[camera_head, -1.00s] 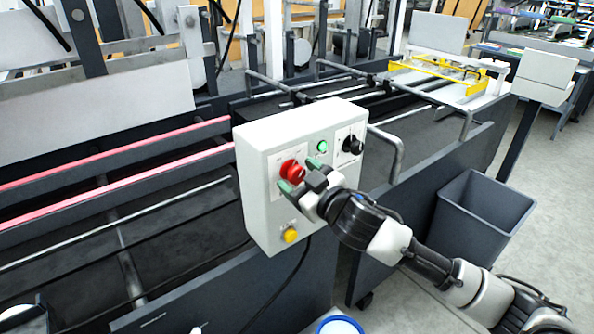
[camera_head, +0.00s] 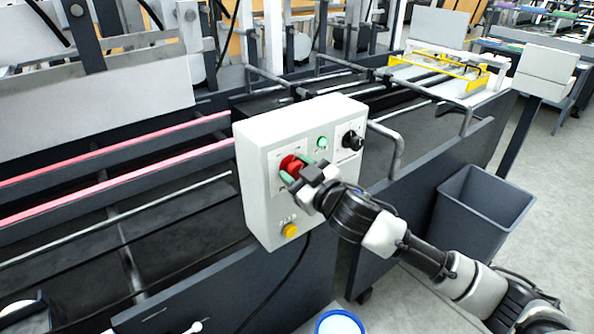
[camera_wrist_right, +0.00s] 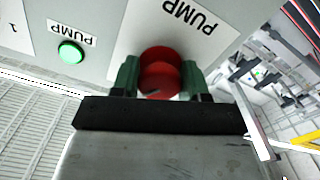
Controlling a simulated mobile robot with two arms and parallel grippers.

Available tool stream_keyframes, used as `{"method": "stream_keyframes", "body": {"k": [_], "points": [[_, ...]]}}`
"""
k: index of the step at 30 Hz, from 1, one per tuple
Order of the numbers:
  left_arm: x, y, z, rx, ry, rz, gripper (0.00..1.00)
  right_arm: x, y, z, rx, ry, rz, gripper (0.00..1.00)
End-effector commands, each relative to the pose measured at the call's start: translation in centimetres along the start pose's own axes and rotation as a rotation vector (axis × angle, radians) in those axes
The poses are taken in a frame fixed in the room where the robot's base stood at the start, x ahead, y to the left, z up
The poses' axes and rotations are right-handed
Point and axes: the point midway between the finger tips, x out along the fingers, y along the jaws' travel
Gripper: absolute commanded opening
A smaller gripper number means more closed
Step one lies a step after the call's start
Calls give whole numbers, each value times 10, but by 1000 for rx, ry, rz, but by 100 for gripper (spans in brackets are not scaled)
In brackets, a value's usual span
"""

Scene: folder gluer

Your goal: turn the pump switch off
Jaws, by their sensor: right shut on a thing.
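The pump switch is a red rotary knob (camera_head: 292,165) on the front of a white control box (camera_head: 262,205). In the right wrist view the red knob (camera_wrist_right: 160,72) sits between the two green fingers, beside a label reading PUMP. My right gripper (camera_head: 303,173) is shut on this knob, and its fingers hide part of it. A green lamp (camera_head: 322,143) on the box looks lit; it also shows in the wrist view (camera_wrist_right: 70,52) with its own PUMP label. My left gripper is not in view.
The box also carries a black knob (camera_head: 352,141) at upper right and a yellow button (camera_head: 290,230) below. A bent grey rail (camera_head: 397,150) stands right of the box. A grey bin (camera_head: 480,222) stands on the floor at right. A blue-rimmed container (camera_head: 340,325) shows at the bottom edge.

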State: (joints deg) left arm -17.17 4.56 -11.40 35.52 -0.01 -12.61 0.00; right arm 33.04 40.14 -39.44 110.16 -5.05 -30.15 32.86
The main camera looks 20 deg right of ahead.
Motion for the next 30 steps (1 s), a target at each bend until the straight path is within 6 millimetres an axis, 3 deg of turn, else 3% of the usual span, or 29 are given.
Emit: {"method": "stream_keyframes", "body": {"k": [8, 30], "points": [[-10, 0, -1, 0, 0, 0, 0, 0, 1, -2, -145, -2, 0, 21], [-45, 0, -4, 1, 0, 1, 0, 0, 2, -2, -833, -1, -1, 21]]}}
